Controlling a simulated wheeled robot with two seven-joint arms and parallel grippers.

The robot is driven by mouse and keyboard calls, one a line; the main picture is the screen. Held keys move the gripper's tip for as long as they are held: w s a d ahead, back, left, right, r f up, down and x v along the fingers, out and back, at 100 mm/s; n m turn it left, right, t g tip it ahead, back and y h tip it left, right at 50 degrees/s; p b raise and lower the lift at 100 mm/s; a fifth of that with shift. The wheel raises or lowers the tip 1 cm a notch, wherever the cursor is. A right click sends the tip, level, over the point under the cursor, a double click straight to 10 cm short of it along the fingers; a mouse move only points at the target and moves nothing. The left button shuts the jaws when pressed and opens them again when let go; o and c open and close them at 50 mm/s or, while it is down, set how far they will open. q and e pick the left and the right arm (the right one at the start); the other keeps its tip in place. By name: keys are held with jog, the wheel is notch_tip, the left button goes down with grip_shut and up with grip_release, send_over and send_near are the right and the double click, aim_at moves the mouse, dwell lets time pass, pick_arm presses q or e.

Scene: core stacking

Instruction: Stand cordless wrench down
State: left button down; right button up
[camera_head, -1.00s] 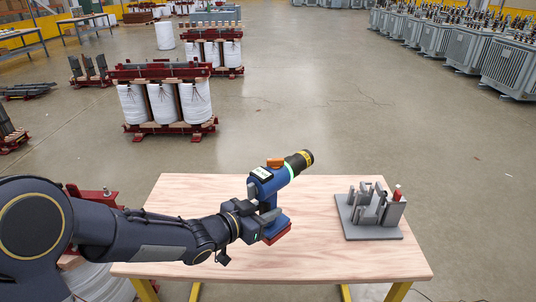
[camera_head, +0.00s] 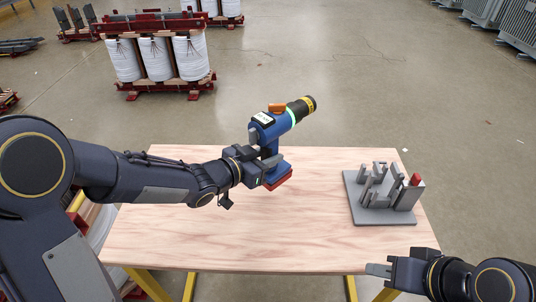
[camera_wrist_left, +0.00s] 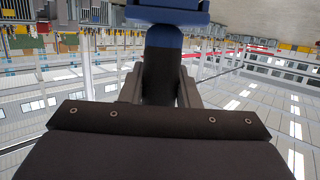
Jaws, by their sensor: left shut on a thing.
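The cordless wrench (camera_head: 268,127) is blue with a black nose, a green ring, an orange part on top and a red-edged base. My left gripper (camera_head: 262,160) is shut on its handle, and the wrench is upright with its nose pointing right and slightly up. In the left wrist view the blue handle (camera_wrist_left: 163,55) sits between the fingers (camera_wrist_left: 160,88). The base appears to be above the wooden table (camera_head: 180,235); the exact gap is unclear. My right gripper (camera_head: 380,270) shows at the table's front right corner; its fingertips are seen edge-on.
A grey fixture (camera_head: 380,212) with upright posts and a red-tipped block (camera_head: 415,180) stands on the right of the table. The table's middle and left front are bare. Transformer cores with white coils (camera_head: 155,58) stand on the floor behind.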

pick_arm(q)
jog(key=shift+f+b, duration=3.1)
jog(key=shift+b, duration=0.05)
jog(key=shift+f+b, duration=0.35)
jog(key=c, duration=1)
grip_release()
jog(key=shift+s+a+f, duration=0.1)
jog(key=shift+f, duration=0.1)
jog(key=p+v, duration=0.1)
jog(key=v, duration=0.6)
jog(key=shift+s+a+r, duration=0.2)
jog(key=shift+r, duration=0.1)
